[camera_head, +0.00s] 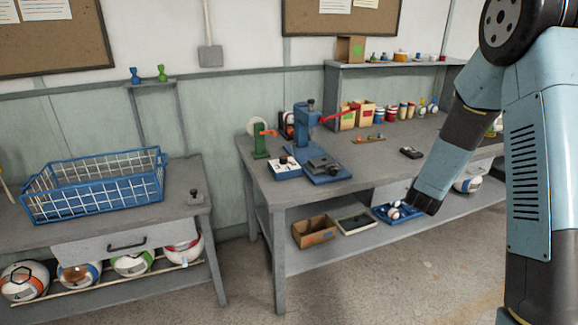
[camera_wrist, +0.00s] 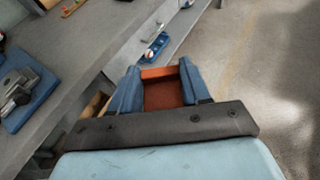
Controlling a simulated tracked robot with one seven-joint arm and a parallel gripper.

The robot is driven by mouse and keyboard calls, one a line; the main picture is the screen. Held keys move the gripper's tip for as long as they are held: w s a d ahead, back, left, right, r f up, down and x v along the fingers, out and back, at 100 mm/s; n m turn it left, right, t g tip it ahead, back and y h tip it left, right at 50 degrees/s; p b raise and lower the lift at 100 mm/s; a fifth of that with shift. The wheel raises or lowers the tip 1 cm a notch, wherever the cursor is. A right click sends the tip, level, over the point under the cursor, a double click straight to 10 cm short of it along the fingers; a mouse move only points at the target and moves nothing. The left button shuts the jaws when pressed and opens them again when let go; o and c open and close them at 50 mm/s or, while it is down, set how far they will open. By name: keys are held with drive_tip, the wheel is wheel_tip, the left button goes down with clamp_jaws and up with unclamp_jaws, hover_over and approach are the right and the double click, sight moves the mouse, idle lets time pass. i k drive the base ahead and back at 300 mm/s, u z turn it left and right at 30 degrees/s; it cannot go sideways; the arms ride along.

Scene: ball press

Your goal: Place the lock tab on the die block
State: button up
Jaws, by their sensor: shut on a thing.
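My gripper (camera_wrist: 160,82) shows in the wrist view with its two blue fingers shut on an orange-red piece, the lock tab (camera_wrist: 165,95). The gripper hangs out beside the bench, apart from the press. In the head view I cannot make out the fingers or the tab. The die block (camera_head: 322,164) is a dark metal block on the blue base of the press (camera_head: 308,135), on the bench top. In the wrist view the dark die block (camera_wrist: 17,88) shows at the left edge, on the blue base (camera_wrist: 42,93).
A white box with dark knobs (camera_head: 286,172) stands left of the press. A small dark object (camera_head: 411,153) and a strip with small pieces (camera_head: 368,139) lie on the bench (camera_head: 350,180). A blue tray (camera_head: 381,211) sits on the lower shelf. A blue wire basket (camera_head: 95,190) stands on the left table.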

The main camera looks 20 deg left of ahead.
sight(324, 160)
drive_tip(key=u, duration=0.2)
drive_tip(key=i, duration=0.45)
drive_tip(key=u, duration=0.95)
